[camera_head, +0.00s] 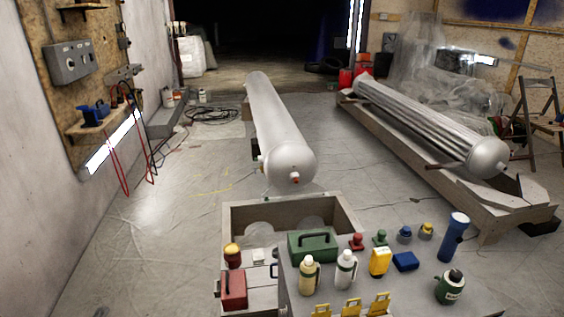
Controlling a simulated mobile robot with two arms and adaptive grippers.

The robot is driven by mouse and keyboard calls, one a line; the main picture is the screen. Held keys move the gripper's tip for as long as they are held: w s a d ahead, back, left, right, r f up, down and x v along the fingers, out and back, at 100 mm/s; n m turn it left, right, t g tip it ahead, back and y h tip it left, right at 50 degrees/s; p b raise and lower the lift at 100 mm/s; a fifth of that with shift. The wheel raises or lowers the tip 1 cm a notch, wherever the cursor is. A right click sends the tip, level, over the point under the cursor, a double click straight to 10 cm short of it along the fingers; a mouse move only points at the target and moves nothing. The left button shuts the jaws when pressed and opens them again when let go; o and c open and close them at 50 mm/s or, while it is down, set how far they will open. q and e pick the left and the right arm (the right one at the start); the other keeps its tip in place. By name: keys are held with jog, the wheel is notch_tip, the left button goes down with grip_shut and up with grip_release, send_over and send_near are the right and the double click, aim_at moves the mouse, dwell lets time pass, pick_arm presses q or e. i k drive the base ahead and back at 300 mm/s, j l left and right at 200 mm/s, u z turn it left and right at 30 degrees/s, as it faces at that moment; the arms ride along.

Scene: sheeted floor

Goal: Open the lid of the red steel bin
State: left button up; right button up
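A small red box (232,289) with a dark handle or latch at its top left stands at the front, on the left part of the bench. Its top looks shut. Red containers (346,78) stand far back, near the far end of the right-hand cylinder, small and partly hidden. I cannot tell which of these red things is the red steel bin, and no open lid shows on any. Neither of my grippers is in view.
A grey table (405,292) at the front holds a green case (312,246), bottles and several small items. An open wooden box (340,213) adjoins it. A long pale cylinder (272,120) lies behind. Another cylinder (430,125) rests on a wooden cradle. The left floor (150,235) is largely clear.

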aim_at(234, 283)
jog(key=i+j+z, duration=0.1)
jog(key=i+j, duration=0.35)
jog(key=j, duration=0.2)
jog(key=i+j+z, duration=0.25)
jog(key=i+j, duration=0.2)
jog(key=j, duration=0.25)
jog(key=i+j+z, duration=0.1)
jog(key=j, duration=0.3)
jog(key=i+j, duration=0.25)
jog(key=j, duration=0.15)
jog(key=i+j+z, duration=0.15)
jog(key=j, duration=0.25)
jog(key=i+j+z, duration=0.1)
jog(key=j, duration=0.3)
jog(key=k+l, duration=0.55)
jog(key=l, duration=0.15)
